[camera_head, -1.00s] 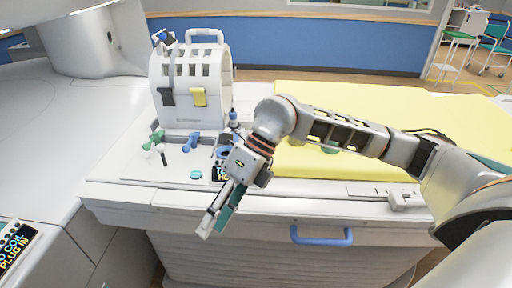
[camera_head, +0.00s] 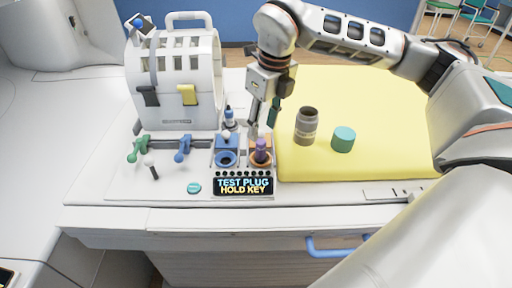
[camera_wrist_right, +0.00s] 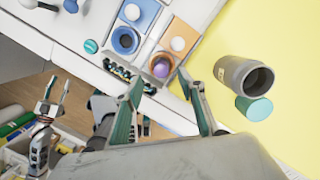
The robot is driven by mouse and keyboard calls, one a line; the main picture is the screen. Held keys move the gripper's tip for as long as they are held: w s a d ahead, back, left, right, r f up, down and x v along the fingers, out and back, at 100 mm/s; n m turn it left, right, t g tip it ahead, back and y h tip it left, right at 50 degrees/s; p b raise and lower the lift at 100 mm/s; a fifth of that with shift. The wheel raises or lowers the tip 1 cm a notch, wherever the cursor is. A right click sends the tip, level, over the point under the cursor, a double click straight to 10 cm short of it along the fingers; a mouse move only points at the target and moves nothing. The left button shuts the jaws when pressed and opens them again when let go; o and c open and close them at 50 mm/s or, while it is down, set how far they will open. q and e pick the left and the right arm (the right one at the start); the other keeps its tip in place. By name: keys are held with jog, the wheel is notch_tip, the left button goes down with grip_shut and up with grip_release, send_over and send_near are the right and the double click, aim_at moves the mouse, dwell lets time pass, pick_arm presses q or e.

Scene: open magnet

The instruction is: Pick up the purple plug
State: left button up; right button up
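The purple plug (camera_head: 261,146) stands upright in the orange-ringed socket on the right of the small test panel. In the right wrist view the purple plug (camera_wrist_right: 161,67) shows from above, just beyond my fingertips. My right gripper (camera_head: 263,120) is above and slightly behind the plug in the head view. In the right wrist view my right gripper (camera_wrist_right: 161,86) is open, its two teal-lined fingers wide apart with nothing between them. My left gripper (camera_wrist_right: 53,98) shows at the lower left of the right wrist view, fingers apart and empty.
A blue-ringed socket (camera_head: 226,158) is beside the plug, with a sign (camera_head: 243,186) in front. A grey open jar (camera_head: 306,126) and teal lid (camera_head: 343,139) are on the yellow mat (camera_head: 390,120). A white coil housing (camera_head: 180,75) and green and blue handles (camera_head: 183,149) are left.

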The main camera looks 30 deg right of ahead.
aim_at(261, 141)
jog(key=shift+s+f, duration=0.15)
jog(key=shift+f, duration=0.7)
jog(key=f, duration=0.2)
jog(key=w+f, duration=0.1)
jog(key=f, duration=0.2)
jog(key=shift+p, duration=0.3)
grip_shut()
